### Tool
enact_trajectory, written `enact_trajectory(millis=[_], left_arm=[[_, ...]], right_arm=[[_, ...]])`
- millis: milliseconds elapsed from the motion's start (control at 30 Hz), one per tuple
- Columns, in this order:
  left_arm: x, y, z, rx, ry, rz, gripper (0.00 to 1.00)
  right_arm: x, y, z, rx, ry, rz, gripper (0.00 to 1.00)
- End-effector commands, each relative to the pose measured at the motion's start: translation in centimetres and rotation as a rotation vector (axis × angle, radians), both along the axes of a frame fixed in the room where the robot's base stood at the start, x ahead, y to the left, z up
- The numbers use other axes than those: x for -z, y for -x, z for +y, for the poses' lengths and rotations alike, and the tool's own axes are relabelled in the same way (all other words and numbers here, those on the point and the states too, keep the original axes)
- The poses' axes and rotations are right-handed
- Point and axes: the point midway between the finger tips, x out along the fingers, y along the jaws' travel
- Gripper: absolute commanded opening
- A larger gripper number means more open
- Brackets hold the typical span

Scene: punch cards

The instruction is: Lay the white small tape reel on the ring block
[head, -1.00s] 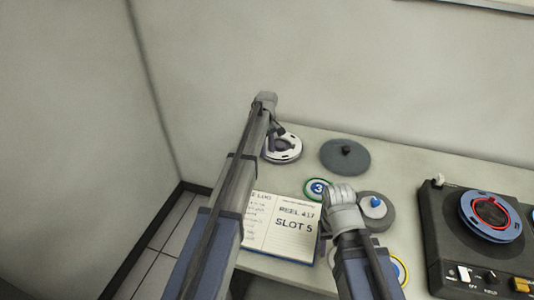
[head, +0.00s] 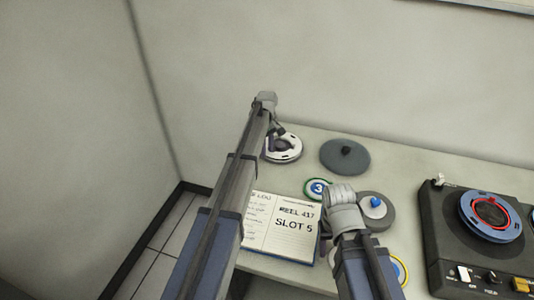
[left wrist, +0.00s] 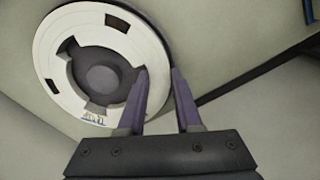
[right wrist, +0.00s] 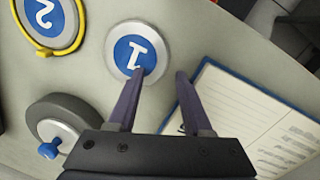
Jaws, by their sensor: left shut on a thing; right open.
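The white small tape reel (head: 287,149) lies near the back edge of the table, below my left gripper (head: 276,138). In the left wrist view the reel (left wrist: 47,62) shows a grey hub and dark windows. My left gripper (left wrist: 159,70) is shut on its rim, one finger at a window and one outside. My right gripper (right wrist: 162,74) is open and empty, above the table between a number 1 disc (right wrist: 118,47) and an open log book (right wrist: 240,105). A thick grey round block with a white centre and blue knob (head: 385,218) may be the ring block; I cannot tell.
A dark grey disc with a black knob (head: 335,163) lies right of the reel. A green-rimmed number 3 disc (head: 309,190) and a yellow-ringed number 2 disc (right wrist: 38,14) lie nearby. A black tape machine (head: 446,240) fills the right side. A wall stands behind the table.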

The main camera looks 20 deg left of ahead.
Motion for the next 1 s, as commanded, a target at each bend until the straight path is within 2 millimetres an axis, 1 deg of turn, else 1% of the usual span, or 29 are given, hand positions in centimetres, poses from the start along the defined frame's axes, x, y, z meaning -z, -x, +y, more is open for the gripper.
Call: enact_trajectory(millis=[133, 267, 1000], left_arm=[[-0.2, 0.0, 0.0, 0.000, 0.000, 0.000, 0.00], [-0.8, 0.0, 0.0, 0.000, 0.000, 0.000, 0.00], [-5.1, 0.0, 0.0, 0.000, 0.000, 0.000, 0.00]], right_arm=[[-0.2, 0.0, 0.0, 0.000, 0.000, 0.000, 0.50], [-0.8, 0.0, 0.0, 0.000, 0.000, 0.000, 0.50], [-5.1, 0.0, 0.0, 0.000, 0.000, 0.000, 0.50]])
